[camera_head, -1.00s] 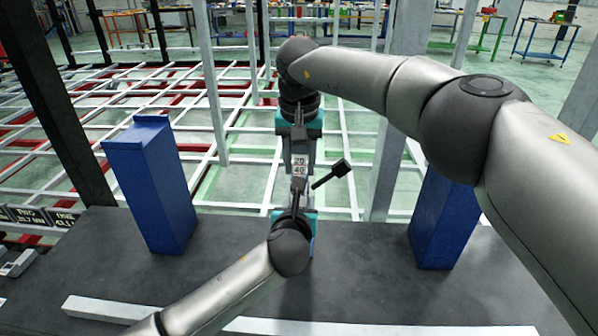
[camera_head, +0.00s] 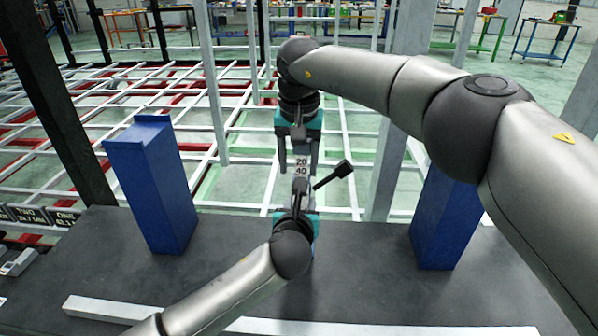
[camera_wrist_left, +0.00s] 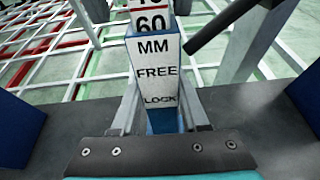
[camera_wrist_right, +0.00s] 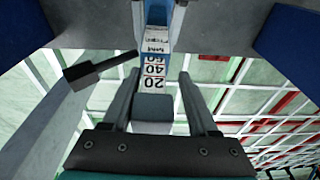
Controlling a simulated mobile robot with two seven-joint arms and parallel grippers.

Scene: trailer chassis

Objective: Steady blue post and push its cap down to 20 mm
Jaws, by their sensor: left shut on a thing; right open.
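The blue post is at the middle front of the head view, mostly hidden by my left gripper (camera_head: 300,208). Its blue lower part (camera_wrist_left: 164,121) and white face marked MM, FREE and LOCK (camera_wrist_left: 157,70) show in the left wrist view. My left gripper is shut on the post, one finger on each side. The white scale (camera_head: 301,167) stands up from the post, with 20 and 40 readable. A grey cap (camera_wrist_right: 153,113) tops the scale. My right gripper (camera_wrist_right: 158,98) is open above, its fingers beside the cap with gaps. A black lever (camera_head: 333,175) sticks out sideways.
Blue posts stand to the left (camera_head: 150,185) and right (camera_head: 440,218). A white bar (camera_head: 100,308) lies along the front of the dark table (camera_head: 375,250). A dark upright (camera_head: 62,110) stands at the left. Small sign displays (camera_head: 40,215) sit at the left edge.

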